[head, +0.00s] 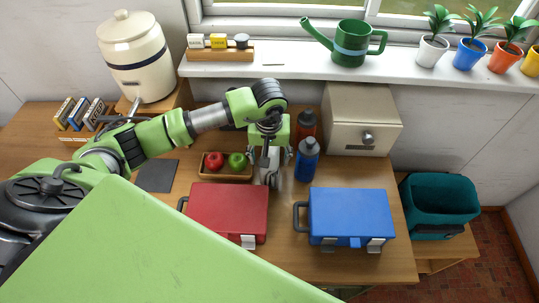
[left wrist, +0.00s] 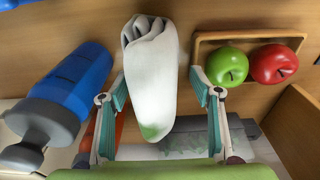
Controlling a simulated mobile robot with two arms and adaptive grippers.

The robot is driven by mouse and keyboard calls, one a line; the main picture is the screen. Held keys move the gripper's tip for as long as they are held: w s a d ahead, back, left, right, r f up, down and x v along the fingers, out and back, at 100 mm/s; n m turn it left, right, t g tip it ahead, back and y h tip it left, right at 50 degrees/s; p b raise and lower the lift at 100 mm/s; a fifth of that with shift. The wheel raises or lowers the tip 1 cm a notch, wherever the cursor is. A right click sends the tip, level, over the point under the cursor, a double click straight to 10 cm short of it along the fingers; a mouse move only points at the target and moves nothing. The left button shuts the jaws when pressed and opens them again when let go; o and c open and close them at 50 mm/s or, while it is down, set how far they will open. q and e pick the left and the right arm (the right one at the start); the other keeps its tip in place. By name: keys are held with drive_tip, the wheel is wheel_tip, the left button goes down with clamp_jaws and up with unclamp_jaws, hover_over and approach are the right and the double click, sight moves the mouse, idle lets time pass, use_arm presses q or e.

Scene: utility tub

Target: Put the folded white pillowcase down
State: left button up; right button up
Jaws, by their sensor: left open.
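The folded white pillowcase (left wrist: 152,75) is a rolled bundle in the left wrist view, with a green patch at its near end. It stands or lies on the wooden tabletop between the fingers of my left gripper (left wrist: 158,88). The fingers are open, with a visible gap on each side of the cloth. In the head view my left gripper (head: 270,172) points down at the table, between the fruit tray and the blue bottle, and mostly hides the pillowcase. My right gripper is in neither view.
A wooden tray (head: 228,178) with a red apple (head: 214,161) and a green apple (head: 237,162) is left of the gripper. A blue bottle (head: 307,161) is close on its right. Red (head: 228,208) and blue (head: 350,213) cases lie in front. A teal tub (head: 440,203) stands far right.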

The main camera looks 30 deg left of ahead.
use_arm(q)
drive_tip(key=shift+f, duration=0.1)
drive_tip(key=c, duration=1.3)
drive_tip(key=shift+w, duration=0.1)
clamp_jaws()
drive_tip(key=shift+r, duration=0.2)
